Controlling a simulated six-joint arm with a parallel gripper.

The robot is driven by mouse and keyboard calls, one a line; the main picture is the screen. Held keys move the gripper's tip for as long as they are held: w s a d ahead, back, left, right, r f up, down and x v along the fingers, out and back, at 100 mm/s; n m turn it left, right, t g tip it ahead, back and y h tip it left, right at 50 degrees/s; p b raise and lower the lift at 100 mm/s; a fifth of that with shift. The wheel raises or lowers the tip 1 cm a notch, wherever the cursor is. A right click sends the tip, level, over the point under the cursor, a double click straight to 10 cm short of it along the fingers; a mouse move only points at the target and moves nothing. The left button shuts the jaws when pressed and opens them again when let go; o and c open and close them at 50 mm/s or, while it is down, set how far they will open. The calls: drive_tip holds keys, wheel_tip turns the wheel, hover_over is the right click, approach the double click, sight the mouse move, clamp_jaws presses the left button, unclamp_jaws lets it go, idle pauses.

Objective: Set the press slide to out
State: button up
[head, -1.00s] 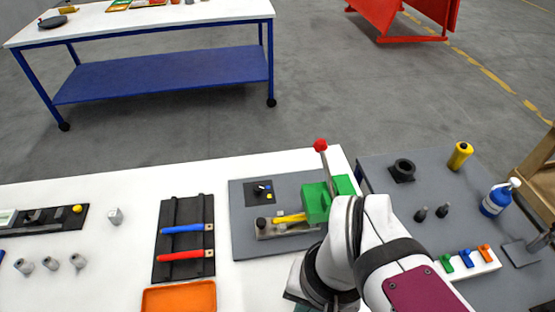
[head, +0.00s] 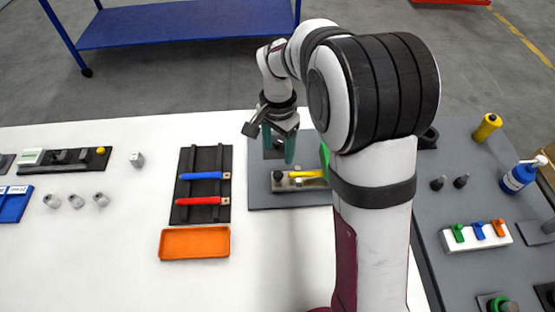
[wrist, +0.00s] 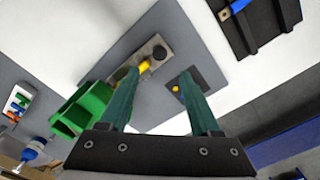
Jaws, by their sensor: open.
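The press slide is a grey metal piece (head: 283,186) with a black knob (head: 277,175) at its left end. It lies on the grey base plate (head: 262,202), with a yellow piece (head: 308,174) along it. In the wrist view the black knob (wrist: 159,52) and yellow piece (wrist: 145,65) show beyond my fingertips, near the green press body (wrist: 80,110). In the head view my arm hides most of the press. My gripper (head: 279,153) is open and empty, pointing down above the plate near the knob; it also shows in the wrist view (wrist: 158,75).
A small black panel (wrist: 190,88) with a yellow button sits on the plate near the slide. To the left are a black rack (head: 203,213) with blue- and red-handled tools and an orange tray (head: 195,243). The white table front is clear.

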sight(278, 174)
wheel_tip(278, 174, down, 10)
drive_tip(key=shift+r, duration=0.15)
clamp_jaws()
idle(0.3)
idle(1.1)
